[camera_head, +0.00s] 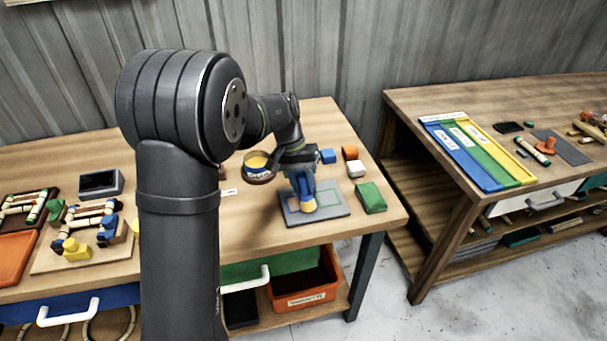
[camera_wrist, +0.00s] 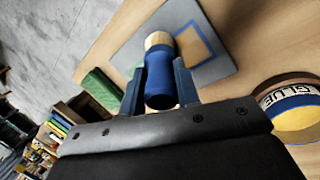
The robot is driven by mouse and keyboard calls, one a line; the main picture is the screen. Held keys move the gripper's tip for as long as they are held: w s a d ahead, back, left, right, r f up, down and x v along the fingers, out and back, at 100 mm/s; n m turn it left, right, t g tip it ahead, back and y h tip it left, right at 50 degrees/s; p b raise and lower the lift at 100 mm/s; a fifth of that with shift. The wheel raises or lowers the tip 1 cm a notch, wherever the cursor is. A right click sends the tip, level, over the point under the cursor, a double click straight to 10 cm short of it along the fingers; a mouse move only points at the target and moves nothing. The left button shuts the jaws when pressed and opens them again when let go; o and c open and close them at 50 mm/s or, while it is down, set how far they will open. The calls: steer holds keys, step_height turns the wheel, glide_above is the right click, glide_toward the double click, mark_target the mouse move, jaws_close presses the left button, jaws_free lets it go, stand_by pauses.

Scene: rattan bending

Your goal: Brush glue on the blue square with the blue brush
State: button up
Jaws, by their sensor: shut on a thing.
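My gripper (camera_head: 302,182) is shut on the blue brush (camera_head: 306,193), which points down over the grey board (camera_head: 335,211). In the wrist view, the brush (camera_wrist: 160,88) sits between both fingers (camera_wrist: 160,85), its pale end toward the board (camera_wrist: 130,50). The blue square (camera_wrist: 208,45) is an outline on the board, beside the brush's pale end, partly hidden by the brush and a finger. I cannot tell whether the brush touches the board. The glue pot (camera_wrist: 295,105), a round tub labelled GLUE, stands apart from the board; the head view shows it left of the gripper (camera_head: 257,175).
A green block (camera_head: 370,197) lies right of the board. Blue (camera_head: 327,156), orange (camera_head: 350,153) and white (camera_head: 356,169) blocks stand behind it. Rattan pieces on a wooden board (camera_head: 75,262) are at the left. A second table (camera_head: 400,100) stands right, across a gap.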

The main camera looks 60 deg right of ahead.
steer(key=w+a, duration=0.4)
steer(key=shift+w+a, duration=0.25)
steer(key=shift+w, duration=0.05)
steer(key=shift+s+d+f, duration=0.1)
steer(key=shift+s+d, duration=2.2)
steer(key=shift+r, duration=4.05)
steer(key=shift+w, duration=0.1)
steer(key=w+a+n+h, duration=0.1)
steer(key=w+a+n, duration=0.2)
steer(key=w+a, duration=0.9)
steer(key=w+a+n+h, duration=0.1)
steer(key=w+a+n, duration=0.2)
steer(key=w+a, duration=1)
steer(key=w+a+n+t+h, duration=0.1)
steer(key=w+a+n, duration=0.2)
steer(key=w+a, duration=0.6)
steer(key=w+a+n, duration=0.2)
steer(key=w+a, duration=0.3)
steer(key=a, duration=0.9)
steer(key=w+a+f, duration=0.2)
steer(key=a+f, duration=0.4)
steer(key=f, duration=0.1)
steer(key=shift+w+a, duration=0.4)
